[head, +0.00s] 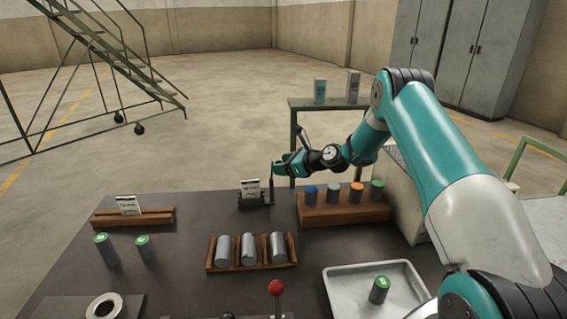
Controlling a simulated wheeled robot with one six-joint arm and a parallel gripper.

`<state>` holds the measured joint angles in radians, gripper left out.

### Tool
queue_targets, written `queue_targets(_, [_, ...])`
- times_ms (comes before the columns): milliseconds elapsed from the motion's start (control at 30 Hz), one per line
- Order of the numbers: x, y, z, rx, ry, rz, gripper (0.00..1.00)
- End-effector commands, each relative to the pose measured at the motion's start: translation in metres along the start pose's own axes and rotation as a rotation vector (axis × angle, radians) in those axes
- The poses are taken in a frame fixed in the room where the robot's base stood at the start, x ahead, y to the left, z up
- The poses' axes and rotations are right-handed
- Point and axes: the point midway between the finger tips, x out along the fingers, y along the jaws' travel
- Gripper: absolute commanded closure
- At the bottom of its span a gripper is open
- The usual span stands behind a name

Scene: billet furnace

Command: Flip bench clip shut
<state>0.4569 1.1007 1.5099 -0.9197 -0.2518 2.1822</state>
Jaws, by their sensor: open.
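The bench clip (256,202) looks like a small dark holder at the back of the dark bench, with a white printed card (251,188) standing upright in it. A thin dark upright piece, possibly its lever, rises at its right end. My gripper (277,168) is open, just above and to the right of the clip, beside the top of that upright piece. I cannot tell whether they touch. The fingertips are small here, and the far side of the clip is hidden.
A wooden rack (345,212) with several coloured-cap cylinders stands right of the clip. Another wooden rack (252,267) holds three grey billets. A metal tray (345,289) holds a green-topped cylinder. A wooden card holder (133,219) is at left. A red-knobbed lever (276,288) stands in front.

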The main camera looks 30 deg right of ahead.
Motion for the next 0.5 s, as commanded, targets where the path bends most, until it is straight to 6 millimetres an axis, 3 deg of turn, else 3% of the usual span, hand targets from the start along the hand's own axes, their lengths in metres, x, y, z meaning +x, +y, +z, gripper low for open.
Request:
queue_targets(267, [0.0017,-0.0002,-0.0002,0.0,0.0,0.0,0.46])
queue_targets(467, [0.0013,-0.0009,-0.0002,0.0,0.0,-0.002,0.87])
queue_targets(500, [0.0011,-0.0012,-0.0001,0.0,0.0,-0.003,0.88])
